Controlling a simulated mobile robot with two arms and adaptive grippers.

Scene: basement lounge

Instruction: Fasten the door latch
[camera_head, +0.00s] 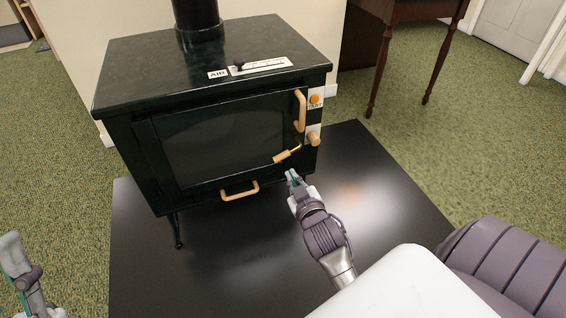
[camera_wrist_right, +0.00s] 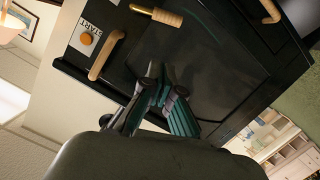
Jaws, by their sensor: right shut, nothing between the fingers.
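The dark green stove (camera_head: 215,75) has a glass-fronted door (camera_head: 225,145) that looks closed or nearly so. The latch (camera_head: 287,154), a short wooden grip on a thin rod, lies tilted near the door's lower right corner. It also shows in the right wrist view (camera_wrist_right: 162,16). A curved wooden handle (camera_head: 299,110) stands above it. My right gripper (camera_head: 291,175) is shut and empty, just below the latch and apart from it. In the right wrist view its fingertips (camera_wrist_right: 160,73) are in front of the door. My left gripper (camera_head: 18,262) is partly cut off at the left edge.
A wooden knob (camera_head: 313,138) and an orange button (camera_head: 315,99) sit right of the latch. A lower wooden handle (camera_head: 240,191) juts from under the door. The stove stands on a black floor plate (camera_head: 250,265). A brown table (camera_head: 405,12) is behind right.

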